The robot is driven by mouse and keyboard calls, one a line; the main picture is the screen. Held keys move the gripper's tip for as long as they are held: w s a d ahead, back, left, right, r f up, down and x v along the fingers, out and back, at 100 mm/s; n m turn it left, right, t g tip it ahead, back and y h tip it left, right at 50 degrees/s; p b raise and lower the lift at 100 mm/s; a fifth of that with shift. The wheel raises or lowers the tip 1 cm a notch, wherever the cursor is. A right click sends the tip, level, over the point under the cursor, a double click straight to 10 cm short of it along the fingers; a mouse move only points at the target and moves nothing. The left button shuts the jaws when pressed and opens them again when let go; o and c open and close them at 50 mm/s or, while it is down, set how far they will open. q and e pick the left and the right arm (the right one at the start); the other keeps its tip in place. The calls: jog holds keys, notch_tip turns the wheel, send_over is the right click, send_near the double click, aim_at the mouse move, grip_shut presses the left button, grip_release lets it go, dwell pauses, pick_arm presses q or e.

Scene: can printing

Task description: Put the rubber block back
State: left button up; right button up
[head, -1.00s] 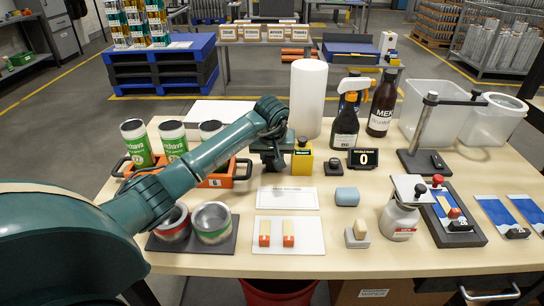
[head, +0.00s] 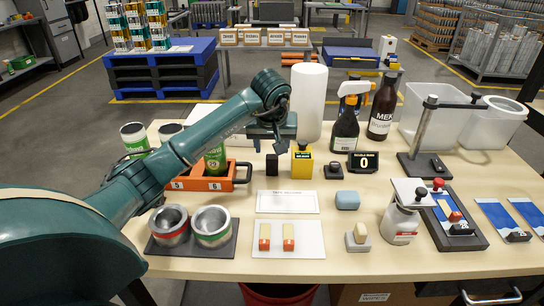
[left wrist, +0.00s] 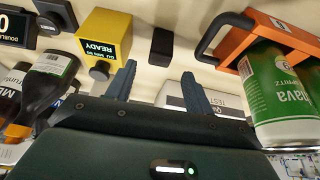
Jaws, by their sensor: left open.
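A small black block (head: 272,165) stands on the table between the orange crate and the yellow box; it looks like the rubber block, though I cannot be sure. In the left wrist view the same black block (left wrist: 161,45) lies ahead of the fingers, apart from them. My left gripper (head: 270,144) is open and empty just behind and above it. Its two fingers (left wrist: 160,88) also show spread in the left wrist view. My right gripper is not in view.
The orange crate (head: 240,184) with cans is left of the black block. A white card (head: 288,202) lies in front. Two opened cans (head: 170,223) stand on a dark mat.

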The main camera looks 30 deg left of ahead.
pick_arm(q)
jog(key=shift+v, duration=2.35)
jog(key=shift+s+f, duration=0.1)
